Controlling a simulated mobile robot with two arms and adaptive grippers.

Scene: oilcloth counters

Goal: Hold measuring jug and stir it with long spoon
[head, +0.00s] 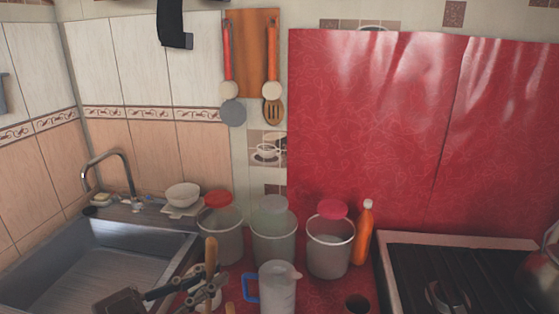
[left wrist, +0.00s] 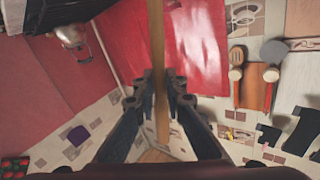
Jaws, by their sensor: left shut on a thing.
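The measuring jug (head: 278,287) is clear with a blue handle and stands upright on the red counter at the bottom middle of the head view. My left gripper (head: 200,284) is to the left of the jug, apart from it. It is shut on the long spoon (head: 211,254), whose wooden handle stands nearly upright between the fingers. In the left wrist view, the fingers (left wrist: 161,88) close on the spoon's shaft (left wrist: 158,40). The spoon's far end is hidden in the head view. My right gripper is not in view.
Three lidded buckets (head: 331,248) stand behind the jug, with an orange bottle (head: 364,232) beside them. The sink (head: 95,270) is at left and a stove (head: 460,270) at right. A white bowl (head: 182,194) sits by the sink.

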